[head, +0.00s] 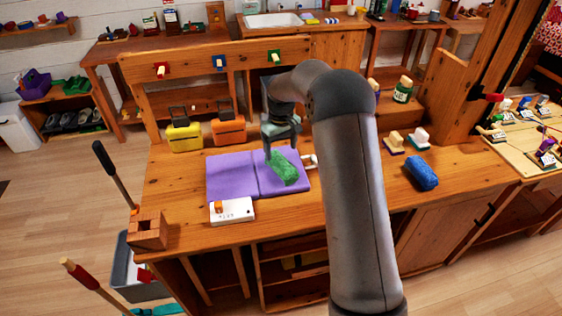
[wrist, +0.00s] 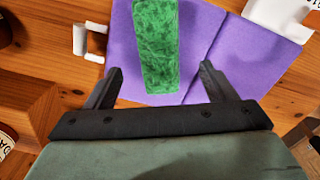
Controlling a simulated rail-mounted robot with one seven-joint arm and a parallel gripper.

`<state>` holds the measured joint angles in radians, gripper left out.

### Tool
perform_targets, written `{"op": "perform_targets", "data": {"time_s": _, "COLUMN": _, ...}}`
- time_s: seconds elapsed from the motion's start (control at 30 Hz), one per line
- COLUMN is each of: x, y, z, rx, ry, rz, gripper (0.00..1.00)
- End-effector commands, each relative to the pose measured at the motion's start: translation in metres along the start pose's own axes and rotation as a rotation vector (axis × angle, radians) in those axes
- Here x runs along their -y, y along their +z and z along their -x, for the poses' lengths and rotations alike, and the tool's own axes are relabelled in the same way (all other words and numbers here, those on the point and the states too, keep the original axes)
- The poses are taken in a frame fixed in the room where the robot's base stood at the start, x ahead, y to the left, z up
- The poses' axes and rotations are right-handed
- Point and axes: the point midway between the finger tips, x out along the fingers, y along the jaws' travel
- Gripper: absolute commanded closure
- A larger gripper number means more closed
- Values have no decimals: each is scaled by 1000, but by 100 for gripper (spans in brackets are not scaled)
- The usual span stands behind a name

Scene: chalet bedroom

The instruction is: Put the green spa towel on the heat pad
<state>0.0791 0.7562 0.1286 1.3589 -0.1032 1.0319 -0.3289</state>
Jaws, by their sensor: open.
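The green spa towel (head: 284,169) is a fuzzy rolled block. It appears to lie on the right half of the purple heat pad (head: 230,176), near its middle fold. The pad is flat on the wooden bench. My gripper (head: 281,143) is over the towel's far end, jaws open. In the wrist view, the fingers (wrist: 162,70) stand apart, with the towel (wrist: 157,45) between and beyond their tips and a gap on each side. The pad (wrist: 205,40) shows beneath the towel.
A white control box (head: 232,210) sits at the pad's front edge. A white bracket (head: 310,161) is at its right edge. Yellow (head: 185,138) and orange (head: 229,131) cases stand behind. A blue rolled towel (head: 421,174) lies on the right, with clear bench around it.

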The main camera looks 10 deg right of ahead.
Motion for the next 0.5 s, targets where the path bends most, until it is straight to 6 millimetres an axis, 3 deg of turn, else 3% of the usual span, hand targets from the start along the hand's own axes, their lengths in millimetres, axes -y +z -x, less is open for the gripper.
{"op": "perform_targets", "data": {"time_s": 0.1, "x": 0, "y": 0, "z": 21, "rx": -2, "ry": 1, "rz": 0, "gripper": 22}}
{"op": "perform_targets", "data": {"time_s": 0.33, "x": 3, "y": 5, "z": 45, "rx": -2, "ry": 3, "rz": -4, "gripper": 22}}
{"op": "perform_targets", "data": {"time_s": 0.43, "x": 13, "y": 25, "z": 65, "rx": -3, "ry": 10, "rz": -23, "gripper": 22}}
{"op": "perform_targets", "data": {"time_s": 0.5, "x": 26, "y": 52, "z": 84, "rx": -7, "ry": 19, "rz": -49, "gripper": 22}}
